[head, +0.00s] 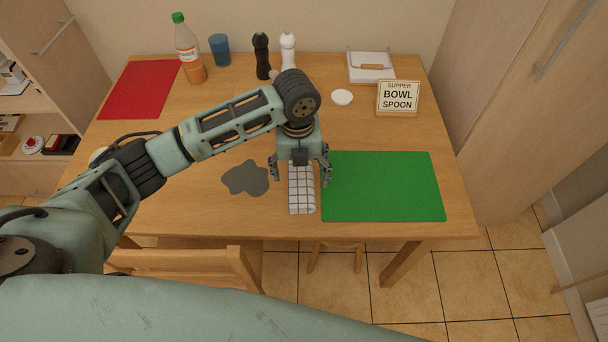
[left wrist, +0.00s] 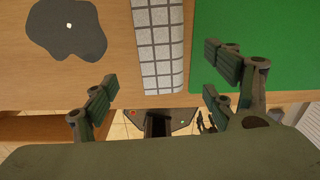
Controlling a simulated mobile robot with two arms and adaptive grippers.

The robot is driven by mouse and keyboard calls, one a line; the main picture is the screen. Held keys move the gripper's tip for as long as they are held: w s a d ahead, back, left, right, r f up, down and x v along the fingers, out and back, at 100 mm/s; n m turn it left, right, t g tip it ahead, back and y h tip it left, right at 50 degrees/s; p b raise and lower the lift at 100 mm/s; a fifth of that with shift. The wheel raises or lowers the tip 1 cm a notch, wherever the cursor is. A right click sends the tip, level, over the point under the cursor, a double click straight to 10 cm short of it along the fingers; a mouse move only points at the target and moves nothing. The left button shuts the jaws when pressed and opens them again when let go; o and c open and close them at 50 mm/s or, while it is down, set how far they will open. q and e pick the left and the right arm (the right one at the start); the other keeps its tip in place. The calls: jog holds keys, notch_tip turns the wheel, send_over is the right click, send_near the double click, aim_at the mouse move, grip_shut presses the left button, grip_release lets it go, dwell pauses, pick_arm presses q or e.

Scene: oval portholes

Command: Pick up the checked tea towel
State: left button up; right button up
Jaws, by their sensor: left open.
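The checked tea towel (head: 301,198) is a folded white strip with a dark grid. It lies on the wooden table between a dark grey patch and the green mat, near the front edge. My left gripper (head: 301,175) is open above the back part of the towel, one finger on each side, and hides that part. In the left wrist view the towel (left wrist: 160,50) runs between the open fingers of the gripper (left wrist: 162,92), near the table edge. I cannot tell how far above it the fingers are. My right gripper is not in view.
The green mat (head: 385,187) lies right of the towel and the grey patch (head: 246,178) left. A sign (head: 397,98), a white dish (head: 342,97), two mills (head: 262,56), a blue cup (head: 220,50), a bottle (head: 187,48) and a red mat (head: 139,90) stand or lie farther back. A chair (head: 190,265) is in front.

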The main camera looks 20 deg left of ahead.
aim_at(301, 185)
pick_arm(q)
jog(key=shift+w+a+r, duration=0.1)
jog(key=shift+w+a, duration=0.2)
jog(key=shift+w, duration=0.05)
jog(key=shift+f, duration=0.3)
jog(key=f, duration=0.2)
jog(key=f+p, duration=0.1)
jog(key=f, duration=0.3)
jog(key=shift+d+f, duration=0.15)
jog(key=shift+d, duration=0.2)
jog(key=shift+f, duration=0.25)
jog(key=shift+c, duration=0.4)
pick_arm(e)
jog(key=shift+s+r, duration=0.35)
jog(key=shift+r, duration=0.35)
pick_arm(q)
jog(key=c, duration=1.2)
